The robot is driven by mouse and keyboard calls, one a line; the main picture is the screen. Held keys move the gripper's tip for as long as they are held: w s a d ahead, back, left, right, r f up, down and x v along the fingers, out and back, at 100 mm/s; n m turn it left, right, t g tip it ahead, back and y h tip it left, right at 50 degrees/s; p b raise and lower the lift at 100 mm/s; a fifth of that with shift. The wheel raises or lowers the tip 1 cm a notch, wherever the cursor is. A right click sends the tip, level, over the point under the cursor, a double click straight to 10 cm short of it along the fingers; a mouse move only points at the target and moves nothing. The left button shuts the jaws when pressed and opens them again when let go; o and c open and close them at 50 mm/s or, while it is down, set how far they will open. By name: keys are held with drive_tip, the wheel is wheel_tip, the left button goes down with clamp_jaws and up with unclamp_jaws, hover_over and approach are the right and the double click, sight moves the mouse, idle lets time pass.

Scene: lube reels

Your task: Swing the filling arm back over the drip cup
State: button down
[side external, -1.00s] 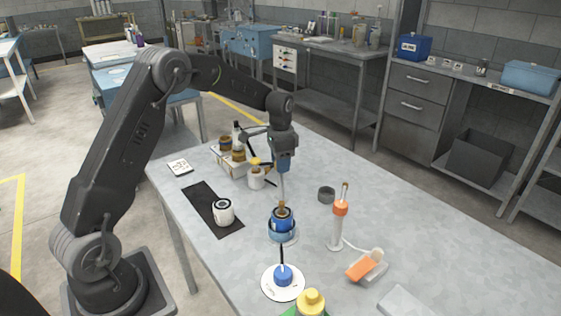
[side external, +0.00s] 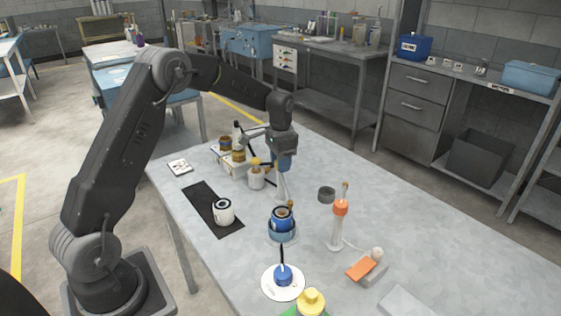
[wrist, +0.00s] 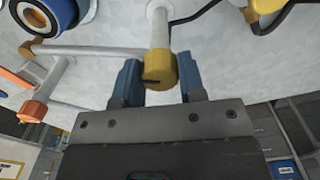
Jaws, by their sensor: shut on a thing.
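The filling arm is a grey tube that shows below my gripper (side external: 284,166) in the side external view. Its brownish-yellow nozzle tip (side external: 291,205) stands at the right rim of the blue reel (side external: 282,219), and in the wrist view the tip (wrist: 32,45) is beside the reel (wrist: 45,12). My gripper (wrist: 160,88) is shut on the filling arm's yellow-capped post (wrist: 158,70), between blue fingers. A dark grey cup (side external: 326,194), which looks like the drip cup, stands right of the nozzle tip, clear of it. I do not make it out in the wrist view.
A white pot with a yellow top (side external: 256,179) stands behind left. A white reel (side external: 223,212) sits on a black mat (side external: 205,203). The table's right side is mostly clear.

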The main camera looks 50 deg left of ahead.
drive_tip(key=n, duration=1.2)
drive_tip(key=shift+n, duration=2.2)
drive_tip(key=c, duration=0.7)
unclamp_jaws()
wheel_tip(320, 180, up, 14)
